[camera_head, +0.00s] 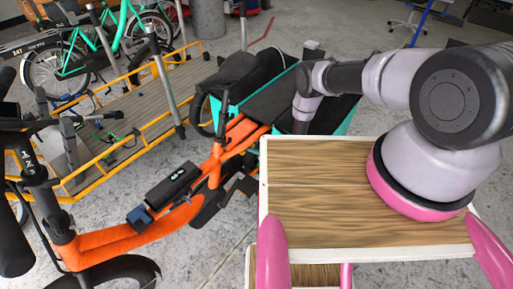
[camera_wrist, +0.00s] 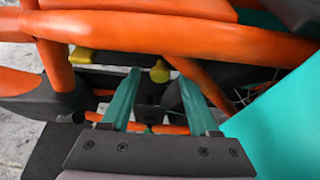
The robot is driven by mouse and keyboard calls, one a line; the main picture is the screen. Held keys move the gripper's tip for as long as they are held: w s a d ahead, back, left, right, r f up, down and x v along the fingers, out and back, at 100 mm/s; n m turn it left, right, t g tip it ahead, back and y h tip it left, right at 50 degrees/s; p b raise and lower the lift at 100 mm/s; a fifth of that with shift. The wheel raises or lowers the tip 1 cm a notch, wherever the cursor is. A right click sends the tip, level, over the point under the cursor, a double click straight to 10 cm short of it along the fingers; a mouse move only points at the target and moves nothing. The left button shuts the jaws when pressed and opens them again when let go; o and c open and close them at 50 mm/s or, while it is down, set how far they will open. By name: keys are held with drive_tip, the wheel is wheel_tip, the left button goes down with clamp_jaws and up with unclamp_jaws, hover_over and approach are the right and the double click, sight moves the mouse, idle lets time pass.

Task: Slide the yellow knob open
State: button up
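A yellow knob (camera_wrist: 160,71) shows in the wrist view, just under the orange frame tube and against dark parts. A second yellow piece (camera_wrist: 81,56) sits to its left under the same tube; I cannot tell whether the two are joined. My gripper (camera_wrist: 159,82) has two teal fingers spread apart, with the first knob in the gap at their tips as seen from the wrist. No contact is visible, and the depth between knob and fingertips is unclear. In the head view neither the knob nor my fingers can be made out.
The orange cargo bike (camera_head: 135,232) has a teal-edged black box (camera_head: 270,85) behind its seat, where my arm reaches down. Orange tubes (camera_wrist: 180,38) lie close above my fingers. A teal panel (camera_wrist: 285,125) is close at right. A yellow-railed wooden cargo bed (camera_head: 130,110) stands at left.

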clamp_jaws()
idle(1.0)
